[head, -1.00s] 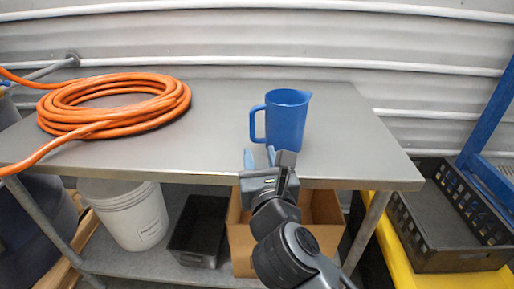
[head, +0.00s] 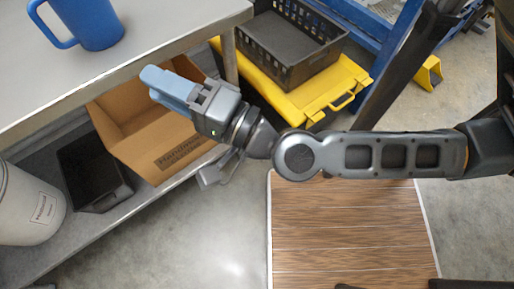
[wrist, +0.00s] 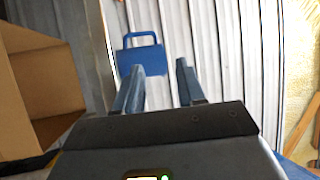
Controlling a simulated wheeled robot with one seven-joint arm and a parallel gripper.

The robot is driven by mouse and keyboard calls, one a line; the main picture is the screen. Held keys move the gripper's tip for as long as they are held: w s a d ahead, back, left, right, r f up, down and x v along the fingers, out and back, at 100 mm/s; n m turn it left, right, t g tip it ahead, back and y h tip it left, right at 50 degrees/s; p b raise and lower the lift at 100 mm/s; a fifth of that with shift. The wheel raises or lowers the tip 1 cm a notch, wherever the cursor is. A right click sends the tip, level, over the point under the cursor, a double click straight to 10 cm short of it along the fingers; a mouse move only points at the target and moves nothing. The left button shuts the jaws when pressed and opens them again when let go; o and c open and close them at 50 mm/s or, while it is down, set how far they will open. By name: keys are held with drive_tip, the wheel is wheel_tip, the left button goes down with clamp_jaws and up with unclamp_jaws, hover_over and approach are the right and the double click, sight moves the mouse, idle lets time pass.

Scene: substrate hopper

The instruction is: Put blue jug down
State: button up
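The blue jug (head: 92,22) stands upright on the grey metal table (head: 160,22), near its front edge, at the top left of the head view. Its top is cut off there. In the wrist view the jug (wrist: 142,58) shows beyond the fingertips, with its handle at the top of the picture. My gripper (head: 165,88) is in front of the table edge, to the right of and apart from the jug. In the wrist view my gripper (wrist: 160,66) has its two fingers apart with nothing between them.
An open cardboard box (head: 150,135) and a black bin (head: 92,170) sit on the lower shelf, beside a white bucket (head: 25,205). A black crate (head: 300,62) rests on a yellow lid (head: 330,92) to the right. A wooden-plank platform (head: 345,235) lies on the floor.

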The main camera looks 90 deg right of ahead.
drive_tip(key=s+a+f+n+g+y, duration=0.2)
drive_tip(key=s+n, duration=0.4)
drive_tip(key=n, duration=0.4)
drive_tip(key=s+a+f+n+g+y, duration=0.2)
drive_tip(key=s+a+f+n+y, duration=0.3)
drive_tip(key=n, duration=0.5)
drive_tip(key=shift+s+n+y, duration=0.3)
drive_tip(key=shift+s+y, duration=0.1)
drive_tip(key=shift+s, duration=0.65)
drive_tip(key=shift+d+f, duration=0.1)
drive_tip(key=shift+d, duration=0.1)
